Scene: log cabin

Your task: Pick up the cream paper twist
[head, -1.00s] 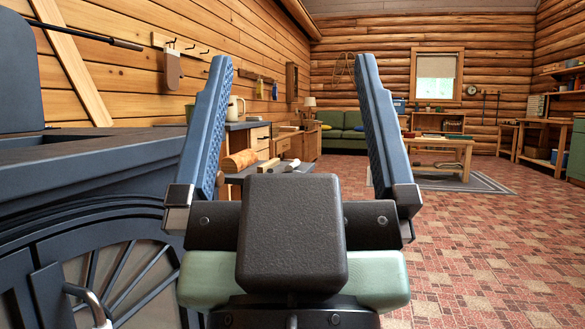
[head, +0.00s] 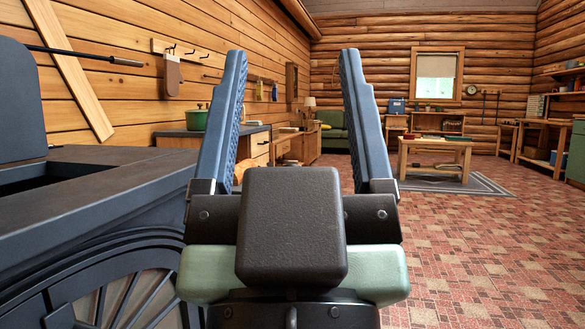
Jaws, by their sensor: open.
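I cannot make out a cream paper twist in the head view. My gripper (head: 294,55) fills the middle of the picture, pointing away from me into the room. Its two blue ridged fingers stand well apart with nothing between them, so it is open and empty. The gripper's dark block and body hide the floor and low things straight ahead. A tan rounded piece (head: 243,168) shows partly beside the left finger; I cannot tell what it is.
A dark stove (head: 110,200) stands close on the left. Behind it are a counter (head: 258,141) and a green pot (head: 197,118). A wooden table (head: 436,146) stands on a grey rug (head: 485,183) further back. The tiled floor (head: 480,250) at right is clear.

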